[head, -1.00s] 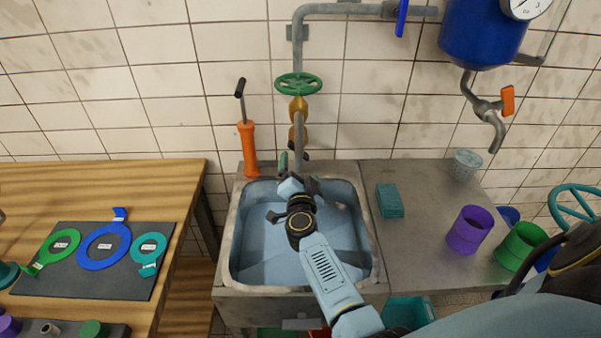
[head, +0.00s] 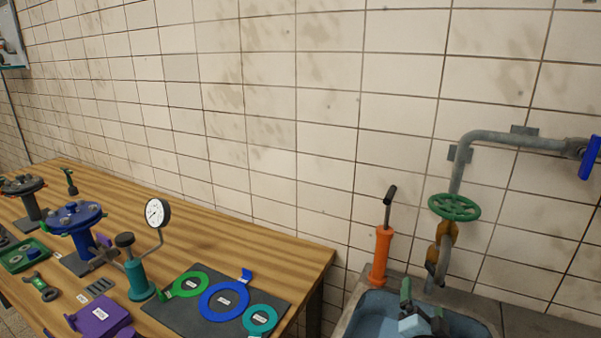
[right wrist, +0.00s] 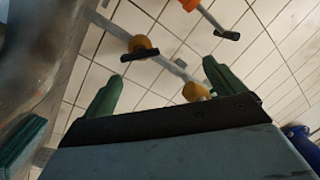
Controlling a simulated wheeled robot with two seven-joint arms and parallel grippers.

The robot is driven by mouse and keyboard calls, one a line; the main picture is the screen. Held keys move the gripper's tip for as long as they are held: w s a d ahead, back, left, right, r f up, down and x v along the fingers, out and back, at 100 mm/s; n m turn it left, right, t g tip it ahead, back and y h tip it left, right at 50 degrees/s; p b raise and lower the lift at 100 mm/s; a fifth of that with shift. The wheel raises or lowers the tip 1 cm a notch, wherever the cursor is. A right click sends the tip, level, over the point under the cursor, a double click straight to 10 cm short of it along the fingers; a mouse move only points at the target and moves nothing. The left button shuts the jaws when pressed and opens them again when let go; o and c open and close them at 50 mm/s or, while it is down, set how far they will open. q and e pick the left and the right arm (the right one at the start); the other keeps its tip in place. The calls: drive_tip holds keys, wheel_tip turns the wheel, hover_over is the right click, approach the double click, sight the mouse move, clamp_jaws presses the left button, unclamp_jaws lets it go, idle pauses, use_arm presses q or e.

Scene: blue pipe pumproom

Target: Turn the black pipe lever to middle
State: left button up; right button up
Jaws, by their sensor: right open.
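The black pipe lever (head: 431,268) shows as a small dark part on the yellow valve fitting (head: 446,236) of the grey pipe, below a green handwheel (head: 454,207). In the right wrist view the lever (right wrist: 140,54) is a short dark bar across the pipe, by a yellow fitting (right wrist: 139,43). My right gripper (head: 421,308) is over the sink at the bottom of the head view, below the lever. Its green fingers (right wrist: 162,88) are apart and empty in the right wrist view, with the lever beyond them and not touched. My left gripper is not in view.
An orange hand pump (head: 381,255) with a black handle stands left of the pipe. The sink (head: 374,310) lies below. A wooden table (head: 307,258) at left bears a gauge (head: 157,212), valves and coloured rings. A blue lever (head: 590,157) is on the upper pipe.

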drive_tip(key=s+a+f+n+g+y, duration=0.3)
drive_tip(key=s+a+n+g+y, duration=0.1)
drive_tip(key=s+a+n+y, duration=0.8)
drive_tip(key=s+d+f+n+g+h, duration=0.1)
drive_tip(key=s+f+g+h, duration=0.3)
drive_tip(key=s, duration=0.6)
drive_tip(key=s+d+r+n+g+h, duration=0.1)
drive_tip(key=s+d+n+g, duration=0.1)
drive_tip(key=s+g, duration=0.65)
drive_tip(key=s+f+t+b, duration=0.2)
drive_tip(key=s+f, duration=0.1)
drive_tip(key=f, duration=2.2)
drive_tip(key=s+d+f+g+b, duration=0.1)
drive_tip(key=s+d+f+b, duration=0.1)
drive_tip(key=s+f, duration=1.5)
wheel_tip(320, 180, down, 2)
drive_tip(key=shift+s+d+b, duration=0.15)
drive_tip(key=shift+d+b, duration=0.15)
drive_tip(key=shift+d, duration=0.05)
